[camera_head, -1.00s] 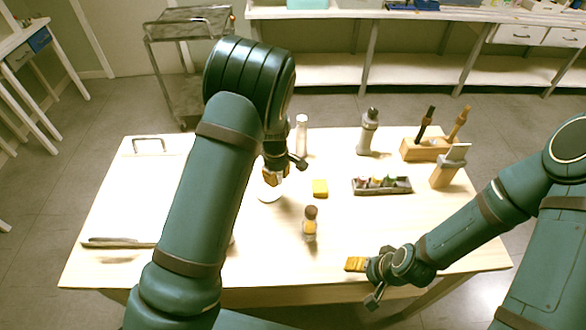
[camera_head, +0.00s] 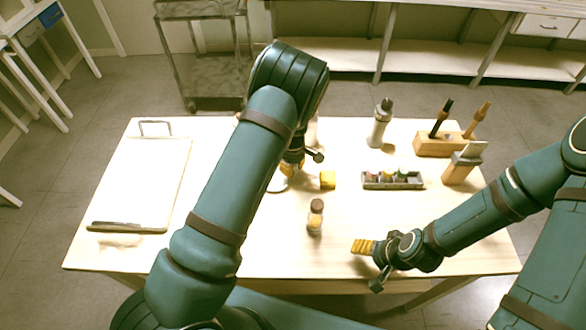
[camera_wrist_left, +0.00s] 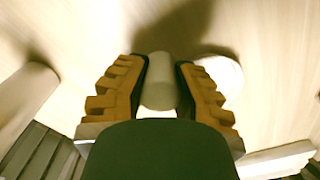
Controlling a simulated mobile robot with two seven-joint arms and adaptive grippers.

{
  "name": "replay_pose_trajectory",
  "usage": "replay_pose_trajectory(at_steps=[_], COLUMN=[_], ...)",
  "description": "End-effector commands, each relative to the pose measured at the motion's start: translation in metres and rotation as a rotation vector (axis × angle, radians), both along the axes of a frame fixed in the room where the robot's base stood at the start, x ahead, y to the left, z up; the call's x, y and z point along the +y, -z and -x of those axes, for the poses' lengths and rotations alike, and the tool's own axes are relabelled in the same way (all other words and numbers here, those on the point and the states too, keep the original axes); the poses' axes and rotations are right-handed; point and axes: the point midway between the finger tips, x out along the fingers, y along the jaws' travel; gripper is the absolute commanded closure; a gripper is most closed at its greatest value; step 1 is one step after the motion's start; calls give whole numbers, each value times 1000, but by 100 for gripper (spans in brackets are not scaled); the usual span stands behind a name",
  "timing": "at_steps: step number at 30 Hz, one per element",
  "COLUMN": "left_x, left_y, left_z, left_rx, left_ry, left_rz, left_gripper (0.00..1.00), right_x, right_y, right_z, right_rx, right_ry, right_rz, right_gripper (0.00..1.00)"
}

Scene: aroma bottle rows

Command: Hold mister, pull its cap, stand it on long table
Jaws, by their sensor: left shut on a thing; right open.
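My left gripper (camera_head: 291,168) is over the middle of the long table (camera_head: 225,255), just behind the white round dish (camera_head: 278,184). In the left wrist view its fingers (camera_wrist_left: 159,88) are closed on a pale cylinder (camera_wrist_left: 159,94), seemingly the mister. The cylinder is mostly hidden in the head view, and I cannot make out its cap. A shadow beside it falls on the tabletop; whether it touches the table I cannot tell. My right gripper (camera_head: 361,247) is open and empty near the table's front edge.
A small brown-capped bottle (camera_head: 316,218) and a yellow block (camera_head: 327,180) stand near the middle. A tray of small items (camera_head: 393,187), a grey bottle (camera_head: 379,125) and a wooden tool holder (camera_head: 437,146) are to the right. A clipboard (camera_head: 145,185) covers the left side.

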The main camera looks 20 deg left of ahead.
Motion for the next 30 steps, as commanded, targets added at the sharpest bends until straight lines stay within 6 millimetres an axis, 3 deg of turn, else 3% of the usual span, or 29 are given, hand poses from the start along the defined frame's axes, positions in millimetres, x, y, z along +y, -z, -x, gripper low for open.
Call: replay_pose_trajectory(at_steps=[2,16,17,18,30], left_x=[0,0,0,0,1], left_y=[9,16,16,16,17], left_z=[0,0,0,1,2], left_rx=[-1,0,0,1,5], left_ry=[-1,-1,0,-1,-1], left_rz=[-1,0,0,0,-1], left_gripper=[100,100,67,53,51], right_x=[0,0,0,0,0], right_y=[1,7,6,6,6], right_z=[0,0,0,0,0], right_rx=[0,0,0,0,0], right_ry=[0,0,0,0,0], right_rz=[0,1,1,1,1], right_gripper=[31,31,31,31,31])
